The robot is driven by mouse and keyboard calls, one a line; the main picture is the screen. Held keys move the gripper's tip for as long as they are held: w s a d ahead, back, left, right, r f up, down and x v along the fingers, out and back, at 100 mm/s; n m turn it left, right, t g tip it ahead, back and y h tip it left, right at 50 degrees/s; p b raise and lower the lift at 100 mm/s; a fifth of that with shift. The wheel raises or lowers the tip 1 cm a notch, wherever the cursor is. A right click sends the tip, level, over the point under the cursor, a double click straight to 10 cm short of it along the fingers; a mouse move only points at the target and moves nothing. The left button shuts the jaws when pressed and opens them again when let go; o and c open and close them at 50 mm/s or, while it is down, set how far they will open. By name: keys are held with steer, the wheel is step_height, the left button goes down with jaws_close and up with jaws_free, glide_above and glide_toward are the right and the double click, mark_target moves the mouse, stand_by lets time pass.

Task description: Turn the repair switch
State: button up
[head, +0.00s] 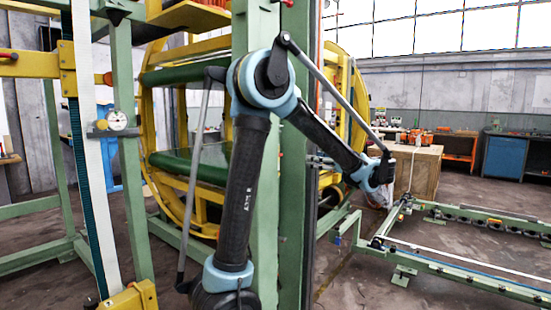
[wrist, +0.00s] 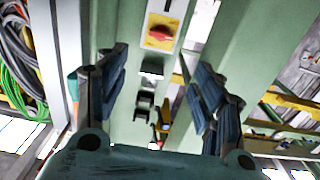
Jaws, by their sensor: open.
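A red rotary knob on a yellow plate (wrist: 160,34), which looks like the repair switch, is mounted on a pale box on a green post in the wrist view. My gripper (wrist: 160,88) is open and empty. Its two dark blue-grey fingers stand wide apart on either side of the post face, and the knob appears above and between them. I cannot tell the distance to the knob, and no contact shows. In the head view my arm bends toward the right; the gripper is not clearly visible there, and I cannot make out the switch.
Several dark fittings (wrist: 147,92) sit below the switch on the post. Coloured cables (wrist: 22,65) hang at the left. In the head view, a green column (head: 257,25) stands close behind my arm, before a large yellow ring frame (head: 152,125). Low green rails (head: 470,275) lie at right.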

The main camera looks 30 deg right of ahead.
steer(key=x, duration=1.7)
steer(key=shift+a, duration=0.1)
steer(key=c, duration=1.1)
